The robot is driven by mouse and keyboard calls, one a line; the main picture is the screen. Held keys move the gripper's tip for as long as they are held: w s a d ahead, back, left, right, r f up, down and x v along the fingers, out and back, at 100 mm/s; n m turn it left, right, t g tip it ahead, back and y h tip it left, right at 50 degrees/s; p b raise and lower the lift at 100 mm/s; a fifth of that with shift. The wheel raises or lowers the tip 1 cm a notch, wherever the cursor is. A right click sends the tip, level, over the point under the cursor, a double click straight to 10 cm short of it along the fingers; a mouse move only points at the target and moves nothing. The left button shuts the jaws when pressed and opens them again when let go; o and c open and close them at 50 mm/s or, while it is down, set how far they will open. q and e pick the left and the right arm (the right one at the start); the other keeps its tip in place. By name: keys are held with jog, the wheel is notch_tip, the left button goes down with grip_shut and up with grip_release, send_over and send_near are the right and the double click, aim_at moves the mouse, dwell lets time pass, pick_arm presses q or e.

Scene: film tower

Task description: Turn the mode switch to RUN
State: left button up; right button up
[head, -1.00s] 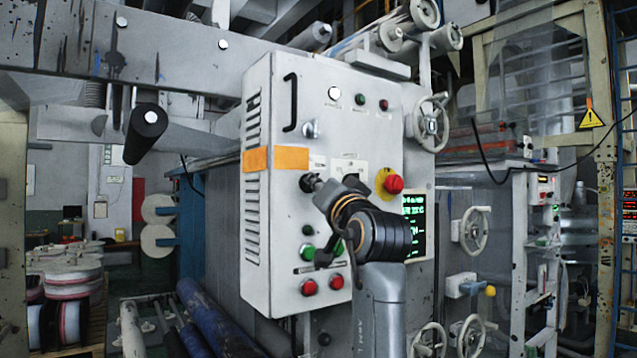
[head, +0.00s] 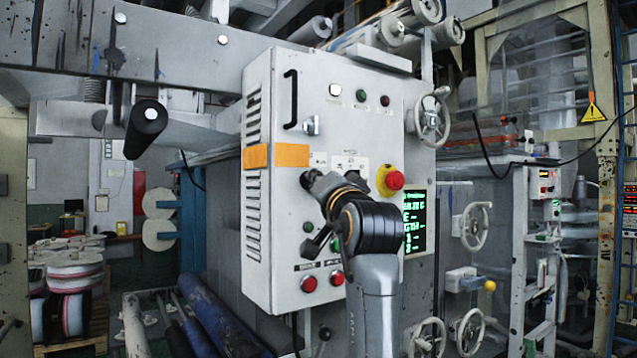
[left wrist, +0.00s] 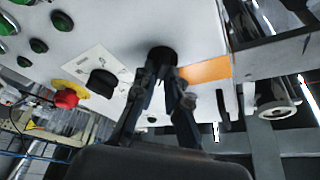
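The grey control cabinet (head: 278,215) fills the middle of the head view. I cannot read which knob is labelled as the mode switch. My right gripper is not in view.
A red emergency button on a yellow base (head: 394,180) is right of my wrist. Red push buttons (head: 309,284) lie below, and a green-text screen (head: 415,222) is at the right. A handwheel (head: 431,118) stands out near the cabinet's upper right.

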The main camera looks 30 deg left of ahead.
pick_arm(q)
jog(key=shift+o, duration=1.2)
jog(key=v, duration=1.2)
